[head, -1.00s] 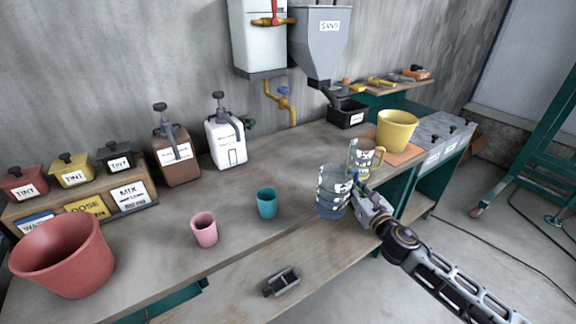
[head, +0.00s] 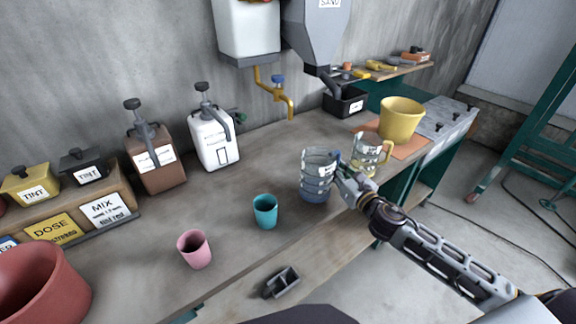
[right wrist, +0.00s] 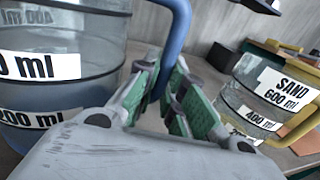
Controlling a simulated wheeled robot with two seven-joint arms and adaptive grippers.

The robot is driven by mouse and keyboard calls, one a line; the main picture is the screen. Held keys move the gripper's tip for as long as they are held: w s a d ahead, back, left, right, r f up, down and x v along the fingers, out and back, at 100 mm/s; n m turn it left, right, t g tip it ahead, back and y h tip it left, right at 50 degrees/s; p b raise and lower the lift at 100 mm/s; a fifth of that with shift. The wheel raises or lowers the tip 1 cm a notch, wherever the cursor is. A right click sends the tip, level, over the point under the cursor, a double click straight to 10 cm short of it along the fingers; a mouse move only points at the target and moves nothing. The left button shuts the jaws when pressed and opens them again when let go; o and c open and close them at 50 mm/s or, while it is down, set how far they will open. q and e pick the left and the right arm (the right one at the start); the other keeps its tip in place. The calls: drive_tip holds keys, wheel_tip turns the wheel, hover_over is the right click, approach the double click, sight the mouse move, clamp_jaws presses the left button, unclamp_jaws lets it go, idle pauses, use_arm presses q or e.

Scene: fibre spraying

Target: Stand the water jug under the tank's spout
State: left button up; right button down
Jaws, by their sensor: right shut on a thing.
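The water jug (head: 317,182) is clear with dark bands, a bluish lower part and a blue handle. My right gripper (head: 344,170) is shut on that handle, on the jug's right side; the wrist view shows its green-padded fingers (right wrist: 168,95) around the blue handle (right wrist: 178,38). The jug looks upright; I cannot tell whether its base touches the bench. The white tank (head: 246,28) hangs on the wall, with a yellow spout (head: 287,100) and blue tap below it. The jug is to the front right of the spout. My left gripper is out of view.
A sand jug (head: 370,157) with a yellow handle stands close right of the water jug. A teal cup (head: 265,211) and a pink cup (head: 194,250) stand at front left. A white sprayer (head: 213,140) is left of the spout. The bench below the spout is clear.

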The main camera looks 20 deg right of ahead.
drive_tip(key=shift+w, duration=0.15)
drive_tip(key=shift+w+a, duration=0.15)
drive_tip(key=shift+w, duration=0.75)
drive_tip(key=shift+w+a, duration=0.1)
drive_tip(key=shift+w, duration=0.8)
drive_tip(key=shift+w+a+p, duration=0.15)
drive_tip(key=shift+w+p, duration=0.05)
drive_tip(key=shift+w, duration=0.55)
drive_tip(key=shift+w+a+p, duration=0.1)
drive_tip(key=shift+w+p, duration=0.05)
drive_tip(key=shift+w, duration=0.6)
drive_tip(key=shift+w+a, duration=0.1)
drive_tip(key=shift+w, duration=0.85)
drive_tip(key=shift+w+a, duration=0.15)
drive_tip(key=shift+w, duration=0.55)
drive_tip(key=shift+w+a, duration=0.1)
drive_tip(key=shift+w, duration=0.6)
drive_tip(key=shift+w+a, duration=0.2)
drive_tip(key=shift+w, duration=1.3)
drive_tip(key=shift+w+a+p, duration=0.15)
drive_tip(key=shift+w, duration=0.65)
drive_tip(key=shift+w+a+p, duration=0.15)
drive_tip(key=shift+w, duration=0.65)
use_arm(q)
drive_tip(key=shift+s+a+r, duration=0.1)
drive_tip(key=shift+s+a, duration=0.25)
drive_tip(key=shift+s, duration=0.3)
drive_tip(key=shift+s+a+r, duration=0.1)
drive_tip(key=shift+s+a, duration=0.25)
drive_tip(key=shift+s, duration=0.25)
